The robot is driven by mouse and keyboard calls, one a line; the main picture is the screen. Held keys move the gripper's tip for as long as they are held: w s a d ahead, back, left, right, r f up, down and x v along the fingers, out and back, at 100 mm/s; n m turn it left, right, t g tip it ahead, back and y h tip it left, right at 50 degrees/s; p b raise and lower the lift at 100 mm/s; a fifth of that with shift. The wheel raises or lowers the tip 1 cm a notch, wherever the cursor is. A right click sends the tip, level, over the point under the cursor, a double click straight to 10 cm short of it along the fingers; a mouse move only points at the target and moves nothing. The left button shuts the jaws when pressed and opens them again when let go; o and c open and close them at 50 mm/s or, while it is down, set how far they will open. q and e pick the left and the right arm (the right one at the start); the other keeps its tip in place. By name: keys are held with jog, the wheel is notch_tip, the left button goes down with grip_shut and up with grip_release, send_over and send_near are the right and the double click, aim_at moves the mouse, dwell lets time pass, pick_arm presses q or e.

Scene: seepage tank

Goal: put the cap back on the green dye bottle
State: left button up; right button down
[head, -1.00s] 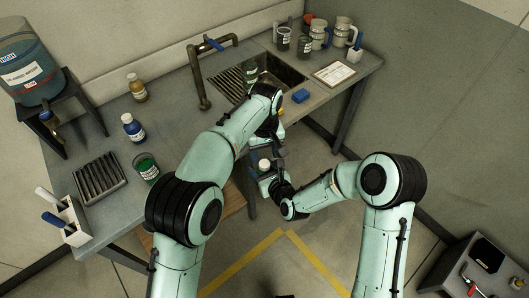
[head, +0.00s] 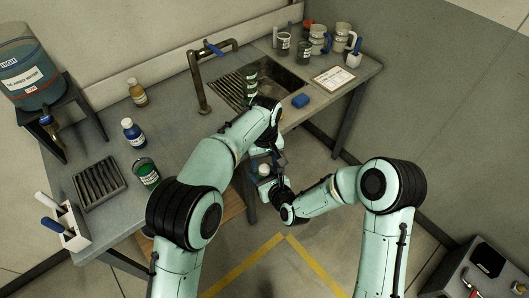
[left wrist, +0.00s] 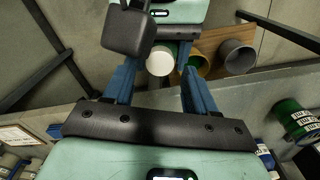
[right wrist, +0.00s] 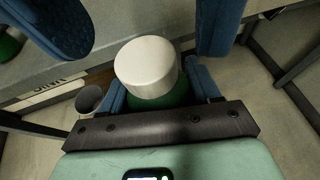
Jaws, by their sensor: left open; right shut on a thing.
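The green dye bottle (right wrist: 176,98) is held in my right gripper (right wrist: 160,88), which is shut on it; only its green shoulder shows below the cap. The white cap (right wrist: 147,66) sits on top of the bottle; I cannot tell how tightly. The cap also shows in the head view (head: 264,169) and the left wrist view (left wrist: 160,59). My left gripper (left wrist: 160,68) is open, its blue fingers on either side of the cap with gaps showing. In the right wrist view its fingers appear apart from the cap.
The held bottle is off the bench's front edge, above the floor.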

pick_arm(q)
jog(key=shift+f, duration=1.25)
grip_shut()
jog(key=shift+o, duration=0.3)
grip_release()
jog(key=shift+r, duration=2.25)
jog(key=o, duration=0.6)
notch_tip(320, 180, up, 12)
